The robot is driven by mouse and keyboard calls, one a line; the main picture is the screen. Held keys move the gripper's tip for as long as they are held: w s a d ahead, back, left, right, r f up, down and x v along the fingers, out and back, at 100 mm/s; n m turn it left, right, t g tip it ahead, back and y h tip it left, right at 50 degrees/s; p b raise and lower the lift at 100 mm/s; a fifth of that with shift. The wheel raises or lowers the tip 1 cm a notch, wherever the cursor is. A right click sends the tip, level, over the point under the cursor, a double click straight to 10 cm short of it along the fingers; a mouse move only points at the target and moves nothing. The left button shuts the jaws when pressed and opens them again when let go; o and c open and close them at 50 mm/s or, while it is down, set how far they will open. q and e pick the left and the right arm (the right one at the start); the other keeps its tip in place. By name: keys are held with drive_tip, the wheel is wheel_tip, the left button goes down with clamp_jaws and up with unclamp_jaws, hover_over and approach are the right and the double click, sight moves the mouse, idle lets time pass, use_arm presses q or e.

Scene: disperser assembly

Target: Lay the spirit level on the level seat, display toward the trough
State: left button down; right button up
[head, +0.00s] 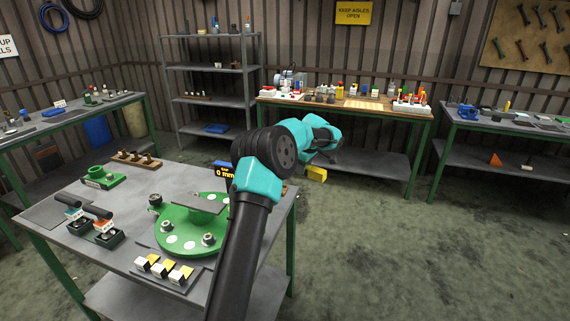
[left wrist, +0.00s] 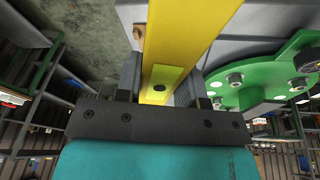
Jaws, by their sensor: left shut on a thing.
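My left gripper (left wrist: 158,88) is shut on the yellow spirit level (left wrist: 185,35), which runs between its two fingers in the left wrist view. In the head view the gripper (head: 312,158) is mostly hidden behind my own arm, and only a short yellow end of the level (head: 316,174) shows, off the table's right edge. The level's display cannot be made out. The green round base (head: 185,242) stands on the near table, with a flat grey plate (head: 196,203) on top; I cannot tell whether this is the level seat. The base also shows in the left wrist view (left wrist: 240,92). My right gripper is not in view.

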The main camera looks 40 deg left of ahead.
sight(323, 178)
use_arm(q)
drive_tip(key=shift+m, duration=0.8)
drive_tip(key=s+d, duration=0.1)
drive_tip(key=d, duration=0.3)
drive_tip(key=s+d+r, duration=0.1)
drive_tip(key=s+d, duration=0.1)
drive_tip(key=d, duration=0.2)
drive_tip(key=s+d+r, duration=0.1)
drive_tip(key=d, duration=0.3)
drive_tip(key=shift+s, duration=0.15)
drive_tip(key=s+d+m, duration=0.2)
drive_tip(key=s+d, duration=0.6)
drive_tip(key=d, duration=0.2)
drive_tip(key=shift+s+d, duration=0.2)
drive_tip(key=shift+s, duration=0.2)
drive_tip(key=shift+r, duration=0.1)
